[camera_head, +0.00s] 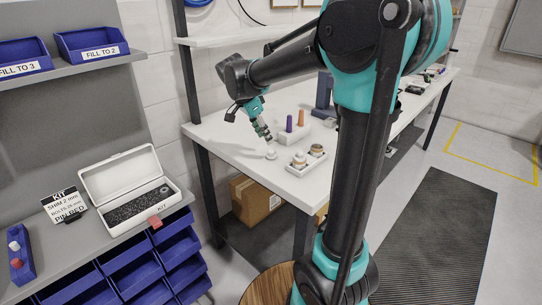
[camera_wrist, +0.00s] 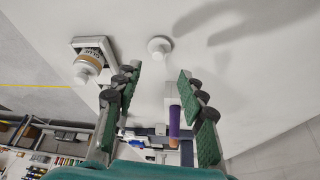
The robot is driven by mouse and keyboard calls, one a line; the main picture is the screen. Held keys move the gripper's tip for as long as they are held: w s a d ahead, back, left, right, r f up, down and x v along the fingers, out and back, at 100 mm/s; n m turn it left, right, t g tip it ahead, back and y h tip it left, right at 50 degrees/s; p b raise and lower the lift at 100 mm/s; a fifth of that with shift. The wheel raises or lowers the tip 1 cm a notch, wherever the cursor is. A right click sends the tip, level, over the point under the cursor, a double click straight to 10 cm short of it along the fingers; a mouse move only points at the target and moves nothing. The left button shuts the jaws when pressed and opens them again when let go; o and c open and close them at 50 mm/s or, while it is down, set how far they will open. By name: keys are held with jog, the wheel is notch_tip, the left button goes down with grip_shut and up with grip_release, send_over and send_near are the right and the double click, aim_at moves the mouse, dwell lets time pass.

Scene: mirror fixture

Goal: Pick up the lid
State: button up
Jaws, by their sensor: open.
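A small white round piece with a raised knob, which looks like the lid (camera_head: 271,154), lies alone on the white table. In the wrist view the lid (camera_wrist: 159,46) shows ahead of the fingertips, between their lines. My gripper (camera_head: 267,136) is open and empty, pointing down just above and slightly left of the lid in the head view. In the wrist view my gripper's green-padded fingers (camera_wrist: 160,88) stand wide apart, with no contact on the lid.
A white tray (camera_head: 306,170) with two jars stands right of the lid; a jar (camera_wrist: 88,66) shows at the wrist view's left. Purple (camera_head: 289,124) and orange (camera_head: 301,118) cylinders stand behind. The table's front edge is close. An open white box (camera_head: 128,172) sits on the left bench.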

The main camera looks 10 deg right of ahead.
aim_at(271, 150)
jog(key=shift+x, duration=3.45)
jog(key=shift+s, duration=0.1)
jog(key=c, duration=0.9)
